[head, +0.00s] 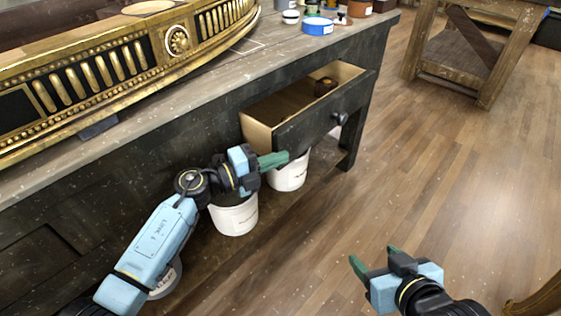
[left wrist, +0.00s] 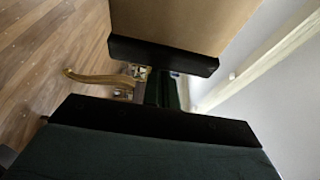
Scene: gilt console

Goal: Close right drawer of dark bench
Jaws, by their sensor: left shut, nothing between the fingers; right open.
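The dark bench (head: 190,105) runs along the left and back of the head view. Its right drawer (head: 318,122) stands pulled out, with pale wooden sides, a dark front and a round dark knob (head: 341,118). In the left wrist view, a pale brown panel (left wrist: 180,22) with a dark edge is close ahead. My right gripper (head: 372,262) is open and empty above the floor.
White buckets (head: 234,216) (head: 288,175) stand beneath the drawer area, close to my left arm. A gilt ornate piece (head: 110,75) and several small jars (head: 318,26) rest on the bench top. A wooden table (head: 455,55) stands at the back right. The floor before the drawer is clear.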

